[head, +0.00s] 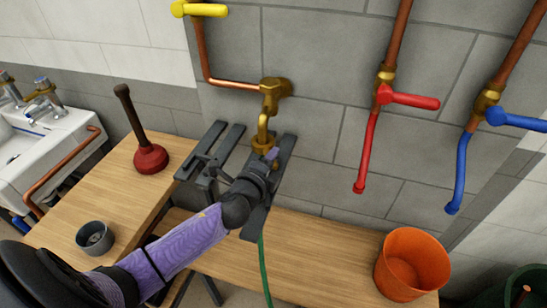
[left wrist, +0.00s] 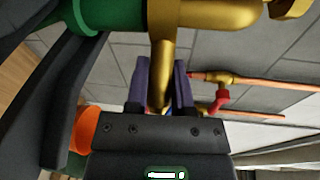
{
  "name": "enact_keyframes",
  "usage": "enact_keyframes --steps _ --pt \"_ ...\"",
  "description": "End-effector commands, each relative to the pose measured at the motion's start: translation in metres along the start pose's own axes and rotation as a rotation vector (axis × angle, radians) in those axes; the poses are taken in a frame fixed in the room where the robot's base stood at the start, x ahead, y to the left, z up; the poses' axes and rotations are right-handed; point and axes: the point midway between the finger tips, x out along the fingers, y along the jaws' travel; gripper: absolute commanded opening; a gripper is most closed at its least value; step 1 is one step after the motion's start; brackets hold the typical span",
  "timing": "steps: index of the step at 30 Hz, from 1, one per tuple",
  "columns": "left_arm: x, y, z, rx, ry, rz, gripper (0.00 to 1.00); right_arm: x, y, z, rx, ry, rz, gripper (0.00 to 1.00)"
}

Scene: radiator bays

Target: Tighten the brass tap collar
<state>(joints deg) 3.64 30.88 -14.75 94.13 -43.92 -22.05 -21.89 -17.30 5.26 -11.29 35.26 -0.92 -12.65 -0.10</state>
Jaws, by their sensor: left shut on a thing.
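The brass tap (head: 275,95) comes out of the grey wall below a copper pipe, and its spout bends down to the brass collar (head: 264,142). My left gripper (head: 268,160) is at the collar, reaching in from the lower left and covering part of it. In the left wrist view, the gripper's two purple fingers (left wrist: 160,88) are shut on a brass lug (left wrist: 162,70) below a horizontal brass part. A green hose end (left wrist: 112,14) joins that brass part. The green hose (head: 265,272) hangs down below my gripper. My right gripper is not in view.
Dark grey bars (head: 213,150) stand beside and behind my left gripper. A plunger (head: 150,157) and a grey cup (head: 95,237) are on the left bench. An orange bucket (head: 408,260) stands on the right bench. Red (head: 410,98) and blue (head: 515,119) taps are on the wall.

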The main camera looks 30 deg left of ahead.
Motion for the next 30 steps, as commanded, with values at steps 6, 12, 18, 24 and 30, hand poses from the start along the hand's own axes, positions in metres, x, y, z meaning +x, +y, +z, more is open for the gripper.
enact_keyframes --steps 6,12,18,24,30 --pt "-0.008 0.006 0.009 0.031 0.199 -0.023 0.00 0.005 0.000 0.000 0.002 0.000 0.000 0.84" --pt "-0.012 0.009 0.017 0.054 0.366 -0.047 0.00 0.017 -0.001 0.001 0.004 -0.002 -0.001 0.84" --pt "-0.014 0.011 0.024 0.073 0.501 -0.066 0.00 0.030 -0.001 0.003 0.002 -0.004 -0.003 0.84" --pt "-0.016 0.011 0.029 0.084 0.594 -0.080 0.00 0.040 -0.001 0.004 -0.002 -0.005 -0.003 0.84" --pt "-0.016 0.010 0.031 0.090 0.643 -0.087 0.00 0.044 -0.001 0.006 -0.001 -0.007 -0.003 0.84"
